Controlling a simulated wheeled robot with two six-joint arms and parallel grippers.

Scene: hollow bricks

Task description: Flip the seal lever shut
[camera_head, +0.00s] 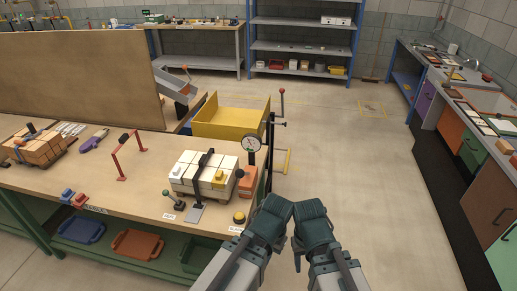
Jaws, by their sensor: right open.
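A small lever with a dark green knob (167,194) stands on the workbench (140,199), left of the strapped stack; its base is beside a small white label (168,216) that is too small to read surely. It leans up and left. The stack of pale bricks (187,172) has a black strap (206,160) around it. My left gripper (271,217) and right gripper (311,220) are side by side, off the bench's right end and apart from the lever. The right one is open with nothing seen in it; the left one's jaws cannot be made out.
A yellow button (239,217) and a round gauge (252,144) stand by the bench's right end. A red arch (128,150) and brown bricks (40,148) are farther left. A yellow bin (233,121) is behind the bench. The floor to the right is clear.

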